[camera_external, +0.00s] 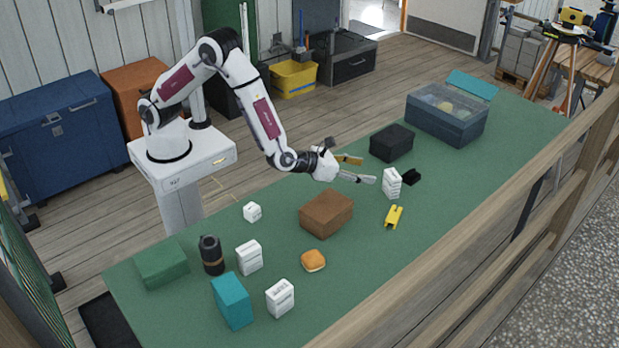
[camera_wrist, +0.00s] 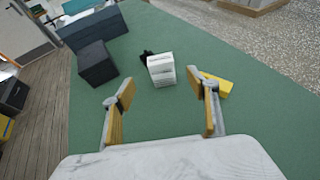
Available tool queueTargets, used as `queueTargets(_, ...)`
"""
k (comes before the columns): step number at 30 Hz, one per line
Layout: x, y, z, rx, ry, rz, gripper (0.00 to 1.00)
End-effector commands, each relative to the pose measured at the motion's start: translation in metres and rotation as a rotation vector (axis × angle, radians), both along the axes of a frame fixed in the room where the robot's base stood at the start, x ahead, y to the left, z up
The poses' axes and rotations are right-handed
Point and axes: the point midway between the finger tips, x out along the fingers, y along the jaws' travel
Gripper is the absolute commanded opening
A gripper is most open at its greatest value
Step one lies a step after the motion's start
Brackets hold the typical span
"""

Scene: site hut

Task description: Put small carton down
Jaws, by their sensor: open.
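A small white carton (camera_external: 392,183) with printed lines stands upright on the green table, towards its right half. My gripper (camera_external: 357,169) is open and empty just to the left of this carton, low over the table. In the wrist view the same carton (camera_wrist: 161,69) stands ahead, beyond and between the two open fingertips (camera_wrist: 162,90), apart from both. Other white cartons stand at the near left of the table: one (camera_external: 249,257), another (camera_external: 280,298) and a smaller one (camera_external: 252,212). The frames do not show which one the task means.
A black box (camera_external: 391,142), a small black object (camera_external: 411,177) and a yellow piece (camera_external: 394,217) lie around the carton. A brown box (camera_external: 326,214) stands nearer. A blue-grey bin (camera_external: 446,116) stands farther right. Green table (camera_external: 470,185) is clear at right.

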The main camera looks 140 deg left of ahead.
Motion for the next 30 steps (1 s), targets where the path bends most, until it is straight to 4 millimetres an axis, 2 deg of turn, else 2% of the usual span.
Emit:
queueTargets(8, 0.001, -0.001, 0.001, 0.000, 0.002, -0.004, 0.59)
queueTargets(14, 0.010, -0.011, 0.013, 0.004, 0.040, -0.070, 0.59)
queueTargets(20, 0.029, -0.042, 0.041, 0.028, 0.149, -0.251, 0.59)
queueTargets(24, 0.042, -0.074, 0.068, 0.071, 0.253, -0.425, 0.59)
queueTargets(30, 0.051, -0.123, 0.103, 0.169, 0.403, -0.680, 0.59)
